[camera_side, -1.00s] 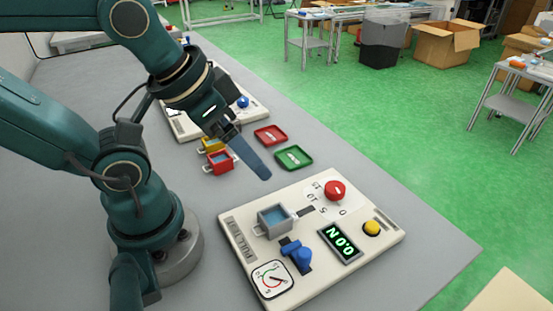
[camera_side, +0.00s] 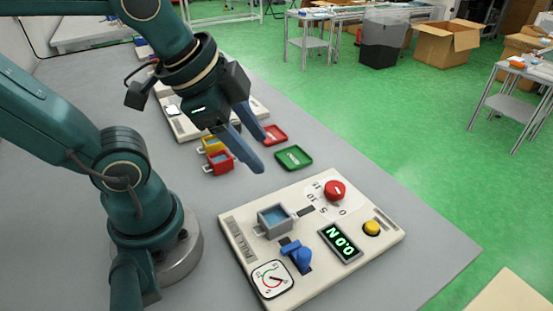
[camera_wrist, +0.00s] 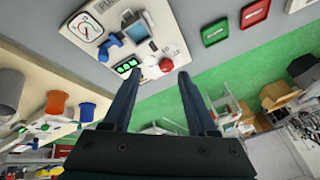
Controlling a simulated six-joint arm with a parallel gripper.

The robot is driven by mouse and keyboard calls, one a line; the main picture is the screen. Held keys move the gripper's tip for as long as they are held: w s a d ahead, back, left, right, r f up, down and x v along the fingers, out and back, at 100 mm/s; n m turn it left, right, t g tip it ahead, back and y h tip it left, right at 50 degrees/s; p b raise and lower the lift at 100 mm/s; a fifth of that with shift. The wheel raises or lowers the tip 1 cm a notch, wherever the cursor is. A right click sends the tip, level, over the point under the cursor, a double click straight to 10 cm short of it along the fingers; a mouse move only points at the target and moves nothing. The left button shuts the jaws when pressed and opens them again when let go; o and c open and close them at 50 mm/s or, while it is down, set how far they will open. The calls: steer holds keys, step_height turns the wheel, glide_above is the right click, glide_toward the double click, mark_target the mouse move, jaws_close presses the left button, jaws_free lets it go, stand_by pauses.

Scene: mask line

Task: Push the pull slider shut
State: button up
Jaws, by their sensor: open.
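A pale control panel (camera_side: 225,262) lies on the grey table. A grey box-shaped slider with a side handle and blue inside (camera_side: 275,220) sits at its left part, with a short dark slot to its right; I take this as the pull slider. It also shows near the top of the wrist view (camera_wrist: 134,31). How far out it stands is hard to tell. My gripper (camera_side: 250,160) is open and empty, in the air behind the panel in the side view, apart from the slider. In the wrist view both fingers (camera_wrist: 157,78) point toward the panel.
The panel also carries a red knob (camera_side: 335,190), yellow button (camera_side: 372,228), blue lever (camera_side: 297,254), lit display (camera_side: 340,242) and gauge (camera_side: 271,279). Red (camera_side: 219,163) and yellow boxes (camera_side: 211,144), green (camera_side: 293,157) and red trays (camera_side: 274,135) lie behind.

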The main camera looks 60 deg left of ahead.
steer(key=w+d+f+m+g, duration=0.1)
steer(key=w+d+m+g, duration=0.3)
steer(key=m, duration=0.9)
steer(key=m+g, duration=0.1)
steer(key=m, duration=0.6)
glide_above(305, 252)
steer(key=f, duration=0.6)
steer(key=shift+w+a, duration=0.15)
steer(key=shift+w, duration=0.1)
steer(key=shift+s+f+g, duration=0.3)
steer(key=shift+f, duration=2.5)
jaws_close()
